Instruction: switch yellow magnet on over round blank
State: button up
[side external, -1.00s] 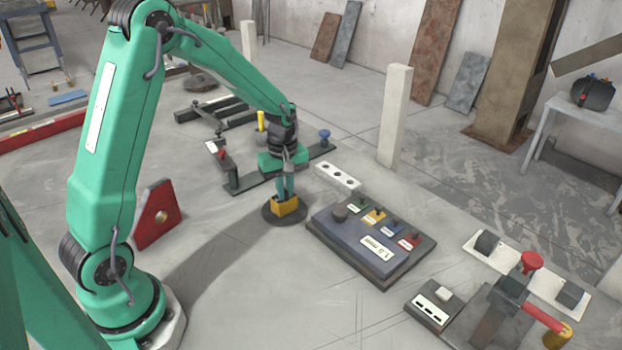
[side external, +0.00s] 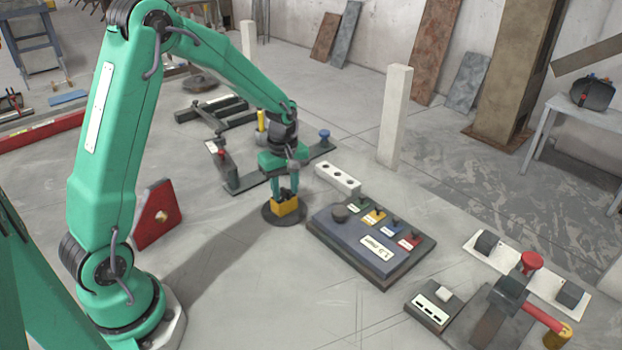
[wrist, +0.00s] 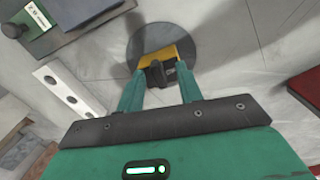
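The yellow magnet (side external: 285,207) stands on the dark round blank (side external: 271,218) on the floor. In the wrist view the magnet (wrist: 184,53) lies inside the outline of the grey blank (wrist: 205,42), with a black handle (wrist: 155,76) on its top. My gripper (side external: 285,190) points down over the magnet. Its two fingers are apart, one on each side of the black handle; in the wrist view my gripper (wrist: 160,82) partly hides the magnet. I cannot tell whether the fingertips touch the handle.
A dark board (side external: 340,243) with coloured labelled plates and knobs is just right of the blank. A white block with holes (side external: 338,177) and a dark frame (side external: 245,180) lie behind. A red plate (side external: 157,215) stands at left. The floor in front is clear.

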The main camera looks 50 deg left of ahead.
jog(key=shift+r, duration=2.7)
jog(key=shift+r, duration=0.1)
jog(key=s+d+r+m+t, duration=0.2)
jog(key=s+d+r+m, duration=0.2)
jog(key=s+r+m, duration=0.2)
jog(key=s+d+r+m+t, duration=0.3)
jog(key=s+r+m, duration=0.4)
jog(key=s+m, duration=0.3)
jog(key=s+d, duration=0.1)
jog(key=s, duration=0.2)
jog(key=shift+s+d+t, duration=0.2)
jog(key=shift+d+t, duration=0.1)
jog(key=shift+d, duration=0.1)
